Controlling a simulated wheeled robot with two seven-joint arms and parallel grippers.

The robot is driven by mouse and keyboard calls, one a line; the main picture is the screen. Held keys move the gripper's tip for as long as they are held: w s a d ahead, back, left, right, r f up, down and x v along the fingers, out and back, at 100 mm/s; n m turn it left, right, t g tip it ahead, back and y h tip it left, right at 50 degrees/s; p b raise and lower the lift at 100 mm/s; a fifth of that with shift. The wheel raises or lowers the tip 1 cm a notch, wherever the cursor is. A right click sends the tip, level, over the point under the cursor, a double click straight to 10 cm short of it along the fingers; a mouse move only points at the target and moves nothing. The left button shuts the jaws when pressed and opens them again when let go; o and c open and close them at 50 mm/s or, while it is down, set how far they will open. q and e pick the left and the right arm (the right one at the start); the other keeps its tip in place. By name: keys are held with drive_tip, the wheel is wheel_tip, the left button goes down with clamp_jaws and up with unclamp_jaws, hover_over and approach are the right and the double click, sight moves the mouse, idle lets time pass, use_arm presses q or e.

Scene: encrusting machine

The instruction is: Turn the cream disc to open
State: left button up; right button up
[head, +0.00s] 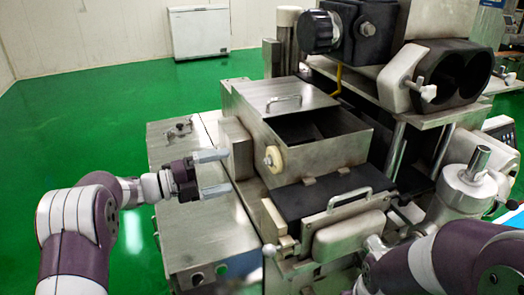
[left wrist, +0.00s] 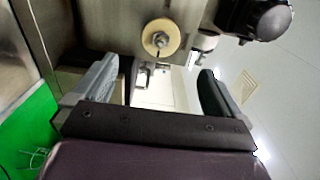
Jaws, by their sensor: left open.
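The cream disc (head: 273,158) is a small round knob on the side of the metal hopper box, left of the machine's centre. It also shows in the left wrist view as a cream ring with a metal centre (left wrist: 160,37), above and between my fingers. My left gripper (head: 220,172) is open and empty, its two fingers pointing right toward the disc. A gap separates the fingertips from the disc, and they do not touch it. My right gripper is not seen; only part of the right arm shows at the lower right.
The hopper box (head: 318,150) has an open top and a handled lid (head: 285,97). A steel cabinet (head: 205,235) stands below my left gripper. A front block with a handle (head: 349,200) is to the right. Green floor lies free on the left. A white chest (head: 200,32) stands far back.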

use_arm(q)
drive_tip(key=p, duration=0.2)
approach(271, 161)
drive_tip(key=s+d+r, duration=0.1)
drive_tip(key=w+d+p, duration=0.1)
drive_tip(key=d, duration=0.1)
drive_tip(key=w+d+p, duration=0.1)
drive_tip(key=w+d, duration=0.1)
drive_tip(key=w+d+f+p, duration=0.1)
drive_tip(key=d, duration=0.1)
drive_tip(key=shift+w, duration=0.15)
drive_tip(key=shift+d, duration=0.25)
drive_tip(key=shift+s+d+r, duration=0.15)
drive_tip(key=shift+s, duration=0.2)
drive_tip(key=shift+w, duration=0.25)
drive_tip(key=c, duration=1)
drive_tip(key=shift+c, duration=0.2)
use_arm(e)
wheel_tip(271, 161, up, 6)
